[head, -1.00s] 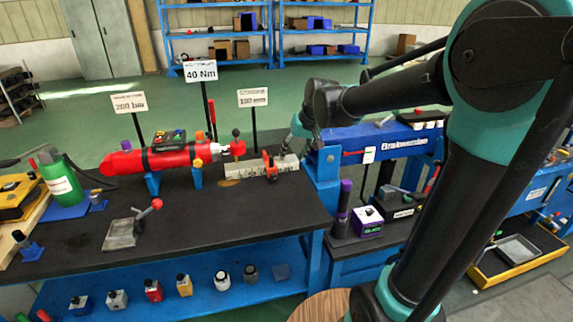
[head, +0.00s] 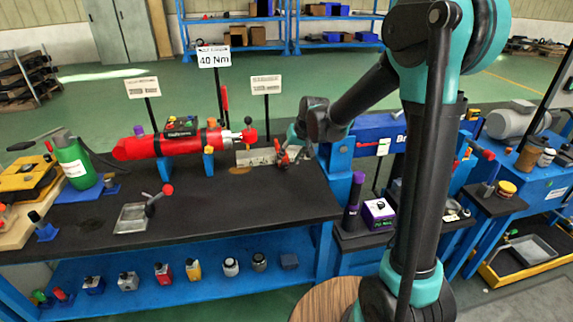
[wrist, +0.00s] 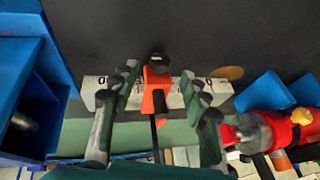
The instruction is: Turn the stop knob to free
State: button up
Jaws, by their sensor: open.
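An orange stop (wrist: 155,90) with a black knob (wrist: 158,63) on it sits across a pale scale bar (wrist: 97,88) in the wrist view. My gripper (wrist: 159,80) is open, with one finger on each side of the stop and its knob. Gaps show on both sides, so the fingers look apart from it. In the head view the stop (head: 282,156) is small at the right end of the scale bar (head: 252,157), partly hidden by my gripper (head: 291,146). Which way the knob is turned cannot be told.
A red cylinder (head: 140,147) lies on blue supports left of the bar. Sign posts, one with a 40 Nm sign (head: 214,57), stand behind it. A blue post (head: 340,170) stands just right of the bar. The black bench top (head: 230,195) in front is mostly clear.

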aim_at(286, 164)
jog(key=shift+x, duration=2.1)
jog(key=shift+c, duration=0.5)
grip_shut()
